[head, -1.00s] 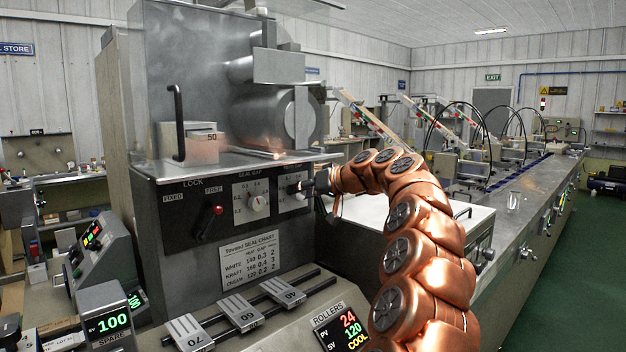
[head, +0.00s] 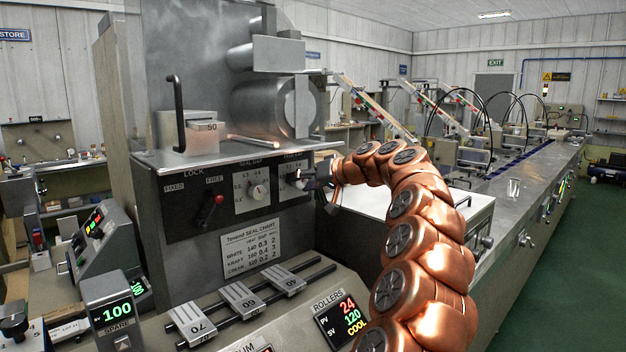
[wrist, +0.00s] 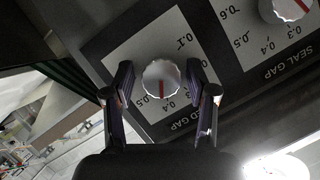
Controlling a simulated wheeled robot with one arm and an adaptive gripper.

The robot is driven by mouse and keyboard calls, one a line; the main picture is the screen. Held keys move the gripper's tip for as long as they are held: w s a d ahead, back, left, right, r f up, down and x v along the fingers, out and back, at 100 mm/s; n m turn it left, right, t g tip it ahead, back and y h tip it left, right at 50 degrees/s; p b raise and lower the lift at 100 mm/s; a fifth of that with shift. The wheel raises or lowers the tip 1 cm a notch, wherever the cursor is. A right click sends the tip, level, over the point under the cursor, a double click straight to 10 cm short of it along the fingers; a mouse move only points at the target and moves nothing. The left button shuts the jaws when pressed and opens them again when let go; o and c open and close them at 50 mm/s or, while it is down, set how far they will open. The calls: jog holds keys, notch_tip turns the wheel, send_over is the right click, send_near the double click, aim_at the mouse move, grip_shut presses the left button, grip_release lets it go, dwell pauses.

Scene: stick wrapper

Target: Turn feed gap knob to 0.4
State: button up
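The feed gap knob (wrist: 161,82) is a white ribbed dial with a red pointer line, on a pale scale plate in the wrist view. The picture is inverted there; the pointer aims down the frame, towards small numerals that seem to include 0.4, with 0.5 to their left. My gripper (wrist: 160,76) is open, one finger on each side of the knob, with a visible gap on both sides. In the head view my gripper (head: 318,175) is at the right end of the dark control panel, in front of the feed gap plate (head: 289,192), and partly hides it.
The seal gap knob (head: 258,190) sits just left of the feed gap plate. A red-tipped lock lever (head: 219,200) is farther left. A seal chart (head: 252,248) hangs below, above sliding weights (head: 238,298) on rails. A steel bench (head: 480,215) stands right of the panel.

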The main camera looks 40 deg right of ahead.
jog(key=shift+r, duration=0.1)
jog(key=shift+s+d, duration=0.1)
jog(key=v, duration=1.1)
jog(key=shift+s+d+r, duration=0.1)
jog(key=shift+s, duration=0.25)
